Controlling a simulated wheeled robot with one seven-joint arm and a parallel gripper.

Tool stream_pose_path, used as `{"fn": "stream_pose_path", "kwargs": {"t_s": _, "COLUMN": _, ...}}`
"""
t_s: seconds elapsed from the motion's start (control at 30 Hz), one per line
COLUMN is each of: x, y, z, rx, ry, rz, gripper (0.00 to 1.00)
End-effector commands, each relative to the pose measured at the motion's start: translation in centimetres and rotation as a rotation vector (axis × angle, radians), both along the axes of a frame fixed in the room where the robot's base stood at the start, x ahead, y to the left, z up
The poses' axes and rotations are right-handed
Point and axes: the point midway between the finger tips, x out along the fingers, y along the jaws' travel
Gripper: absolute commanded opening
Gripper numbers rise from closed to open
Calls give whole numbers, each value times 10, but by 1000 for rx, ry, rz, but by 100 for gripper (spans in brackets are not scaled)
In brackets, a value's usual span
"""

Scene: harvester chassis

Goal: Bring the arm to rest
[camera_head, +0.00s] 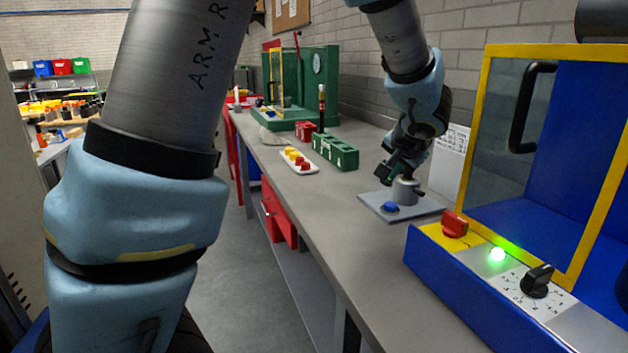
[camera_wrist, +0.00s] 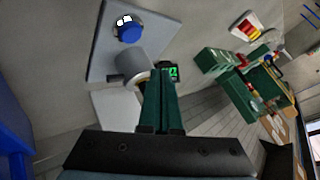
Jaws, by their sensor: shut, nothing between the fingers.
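My gripper (camera_head: 388,176) hangs low over the bench at the right of the head view, fingers pointing down and to the left. In the wrist view its two green fingers (camera_wrist: 160,78) are together with nothing between them. The arm above it is bent. Just beside and below the gripper stands a grey cylinder (camera_head: 406,192) on a grey plate (camera_head: 427,207) with a blue button (camera_head: 390,208). In the wrist view the cylinder (camera_wrist: 131,64) is close to the left of the fingertips. I cannot tell whether they touch.
A blue and yellow machine (camera_head: 470,283) with a glass door, lit green lamp and black dial stands at the right front. A green block (camera_head: 335,151) and a white tray (camera_head: 298,160) lie farther along the bench (camera_head: 330,215). The bench's front middle is clear.

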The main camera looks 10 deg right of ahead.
Motion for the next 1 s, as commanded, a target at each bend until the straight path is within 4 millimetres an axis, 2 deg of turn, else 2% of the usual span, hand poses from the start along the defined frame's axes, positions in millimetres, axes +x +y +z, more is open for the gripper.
{"fn": "stream_pose_path", "kwargs": {"t_s": 0.07, "x": 5, "y": 17, "z": -4, "rx": 9, "ry": 20, "rz": 31, "gripper": 0}}
{"fn": "stream_pose_path", "kwargs": {"t_s": 0.17, "x": 13, "y": 61, "z": -14, "rx": 25, "ry": 83, "rz": 114, "gripper": 0}}
{"fn": "stream_pose_path", "kwargs": {"t_s": 0.27, "x": 16, "y": 128, "z": -29, "rx": 39, "ry": 188, "rz": 239, "gripper": 0}}
{"fn": "stream_pose_path", "kwargs": {"t_s": 0.3, "x": 13, "y": 157, "z": -37, "rx": 39, "ry": 237, "rz": 296, "gripper": 0}}
{"fn": "stream_pose_path", "kwargs": {"t_s": 0.4, "x": -3, "y": 220, "z": -52, "rx": 18, "ry": 356, "rz": 425, "gripper": 0}}
{"fn": "stream_pose_path", "kwargs": {"t_s": 0.5, "x": -26, "y": 273, "z": -64, "rx": -29, "ry": 467, "rz": 548, "gripper": 0}}
{"fn": "stream_pose_path", "kwargs": {"t_s": 0.6, "x": -51, "y": 311, "z": -73, "rx": -95, "ry": 558, "rz": 656, "gripper": 0}}
{"fn": "stream_pose_path", "kwargs": {"t_s": 0.7, "x": -73, "y": 337, "z": -79, "rx": -164, "ry": 619, "rz": 739, "gripper": 0}}
{"fn": "stream_pose_path", "kwargs": {"t_s": 0.8, "x": -88, "y": 351, "z": -83, "rx": -217, "ry": 655, "rz": 797, "gripper": 0}}
{"fn": "stream_pose_path", "kwargs": {"t_s": 1.0, "x": -99, "y": 359, "z": -85, "rx": -261, "ry": 679, "rz": 836, "gripper": 0}}
